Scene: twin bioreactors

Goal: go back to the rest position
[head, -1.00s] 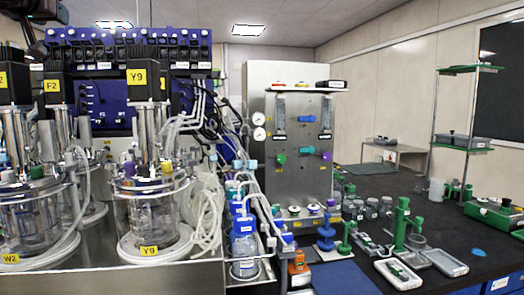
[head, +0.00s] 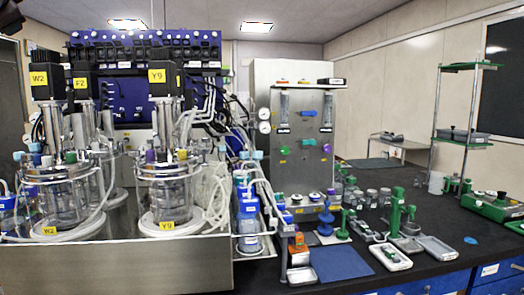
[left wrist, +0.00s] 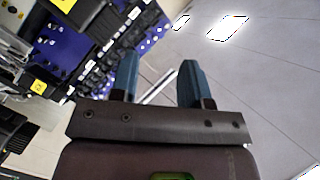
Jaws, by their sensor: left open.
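My left gripper (left wrist: 158,82) shows in the left wrist view with its two blue fingers apart and nothing between them. It points up toward the ceiling and the blue rack, clear of any object. In the head view neither gripper shows; only a dark piece at the top left corner may be part of my arm. The glass bioreactors, one marked W2 (head: 62,195) and one marked Y9 (head: 166,190), stand upright on the steel bench at the left.
A steel panel cabinet (head: 294,140) with gauges and knobs stands mid-bench. A blue mat (head: 341,264), white trays (head: 391,257) and green stands (head: 397,208) are on the black bench (head: 450,248) at right. A green shelf stand (head: 466,142) is behind. Blue drawers are below.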

